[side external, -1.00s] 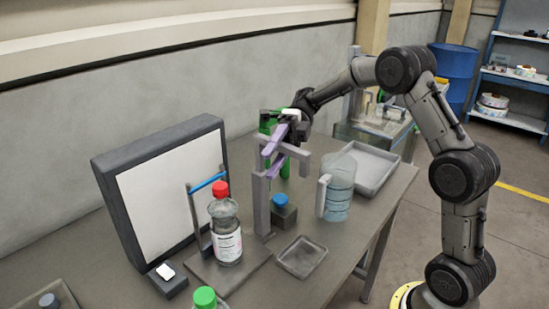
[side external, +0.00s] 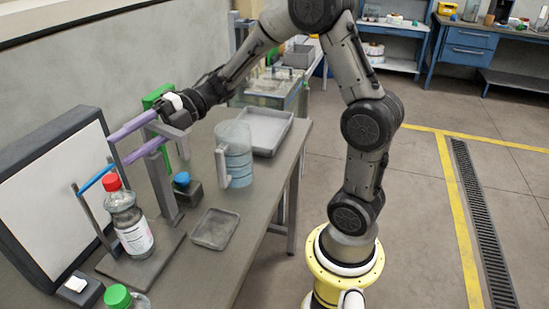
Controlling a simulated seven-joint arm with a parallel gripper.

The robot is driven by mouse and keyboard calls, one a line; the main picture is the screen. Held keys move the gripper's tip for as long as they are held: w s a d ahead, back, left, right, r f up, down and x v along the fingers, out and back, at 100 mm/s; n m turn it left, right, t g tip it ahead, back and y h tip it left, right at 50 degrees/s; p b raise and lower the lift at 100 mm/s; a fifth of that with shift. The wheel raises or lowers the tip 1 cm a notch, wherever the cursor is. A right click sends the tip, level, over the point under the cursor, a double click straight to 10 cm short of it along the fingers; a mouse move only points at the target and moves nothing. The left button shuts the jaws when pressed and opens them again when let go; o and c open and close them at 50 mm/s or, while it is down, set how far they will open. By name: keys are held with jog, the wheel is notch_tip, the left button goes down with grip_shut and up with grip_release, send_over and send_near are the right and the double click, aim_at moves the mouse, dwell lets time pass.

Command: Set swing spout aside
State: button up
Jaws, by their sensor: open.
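My gripper (side external: 172,112) is open beside the right end of the upper bar and close to the post's grey cross arm. Its fingertips are small and partly hidden, so I cannot tell whether they touch the bar.
A blue rod (side external: 95,180) on a stand is just beneath the bar tips. A white panel (side external: 55,200) stands left. A green frame (side external: 158,97) is behind my gripper. A clear jug (side external: 236,160), large tray (side external: 270,132) and small tray (side external: 214,230) occupy the right side.

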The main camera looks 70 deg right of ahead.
jog(key=shift+w+m+t+h, duration=2.75)
jog(key=shift+m+t+h, duration=1.15)
jog(key=shift+m+h, duration=0.1)
jog(key=v, duration=1.4)
jog(key=shift+a+r, duration=0.2)
jog(key=shift+a, duration=0.05)
jog(key=s+d+r+m+t+h, duration=0.2)
jog(key=d+r+m+h, duration=0.1)
jog(key=r+m+h, duration=0.3)
jog(key=s+d+f+m+g, duration=0.1)
jog(key=s+f+m+g, duration=1)
jog(key=s+f+m, duration=0.2)
jog(key=shift+s+m+h, duration=0.3)
jog(key=shift+s+m, duration=1.05)
jog(key=shift+m, duration=0.15)
jog(key=shift+d, duration=0.1)
